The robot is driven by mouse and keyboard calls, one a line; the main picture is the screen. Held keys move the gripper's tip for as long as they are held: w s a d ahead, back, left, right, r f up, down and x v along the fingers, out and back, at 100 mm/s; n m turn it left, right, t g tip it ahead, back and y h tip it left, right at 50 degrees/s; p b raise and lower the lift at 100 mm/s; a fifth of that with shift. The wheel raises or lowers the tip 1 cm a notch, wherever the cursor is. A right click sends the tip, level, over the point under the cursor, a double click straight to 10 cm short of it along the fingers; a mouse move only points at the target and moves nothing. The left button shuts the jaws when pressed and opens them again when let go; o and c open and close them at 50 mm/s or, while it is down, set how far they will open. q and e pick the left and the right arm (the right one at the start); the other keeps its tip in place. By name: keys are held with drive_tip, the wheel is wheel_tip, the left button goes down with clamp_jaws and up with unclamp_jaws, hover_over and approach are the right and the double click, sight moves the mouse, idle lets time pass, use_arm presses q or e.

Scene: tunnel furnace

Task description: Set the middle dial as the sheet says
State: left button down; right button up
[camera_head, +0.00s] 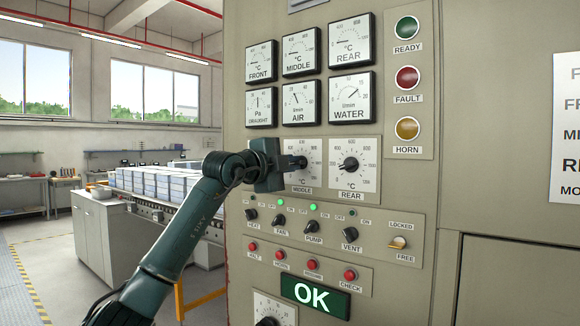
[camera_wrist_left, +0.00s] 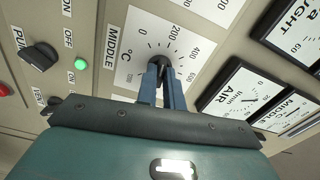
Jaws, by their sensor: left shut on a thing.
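The middle dial (camera_head: 313,174) is a white square plate marked MIDDLE and °C on the grey panel. My left gripper (camera_head: 294,162) reaches it from the left and is shut on its black knob. In the left wrist view the gripper's fingers (camera_wrist_left: 161,75) close around the knob at the centre of the middle dial (camera_wrist_left: 133,60). The knob's pointer is mostly hidden by the fingers, so its setting cannot be read. The sheet (camera_head: 566,130) hangs at the right edge, cut off; only the first letters of its lines show. My right gripper is not in view.
The rear dial (camera_head: 366,180) sits close to the right of the middle dial. Gauges such as the air gauge (camera_head: 301,102) are above. Switches, including the pump switch (camera_head: 313,227), are below. A green OK display (camera_head: 315,297) is lit. A locked/free switch (camera_head: 397,242) is lower right.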

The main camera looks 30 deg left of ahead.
use_arm(q)
drive_tip(key=m, duration=0.5)
drive_tip(key=shift+m, duration=0.4)
drive_tip(key=m, duration=0.5)
drive_tip(key=shift+d, duration=0.1)
drive_tip(key=m, duration=0.3)
drive_tip(key=shift+p, duration=0.3)
drive_tip(key=m, duration=0.3)
drive_tip(key=shift+m, duration=0.3)
drive_tip(key=m, duration=0.3)
drive_tip(key=shift+m+p, duration=0.3)
drive_tip(key=shift+p, duration=0.1)
drive_tip(key=m, duration=0.5)
drive_tip(key=shift+d+p, duration=0.1)
drive_tip(key=shift+p, duration=0.25)
drive_tip(key=m, duration=0.5)
drive_tip(key=shift+p, duration=0.4)
drive_tip(key=m+p, duration=0.1)
drive_tip(key=m, duration=0.7)
drive_tip(key=shift+f+m+p, duration=0.1)
drive_tip(key=shift+m+p, duration=0.3)
drive_tip(key=shift+m, duration=1.1)
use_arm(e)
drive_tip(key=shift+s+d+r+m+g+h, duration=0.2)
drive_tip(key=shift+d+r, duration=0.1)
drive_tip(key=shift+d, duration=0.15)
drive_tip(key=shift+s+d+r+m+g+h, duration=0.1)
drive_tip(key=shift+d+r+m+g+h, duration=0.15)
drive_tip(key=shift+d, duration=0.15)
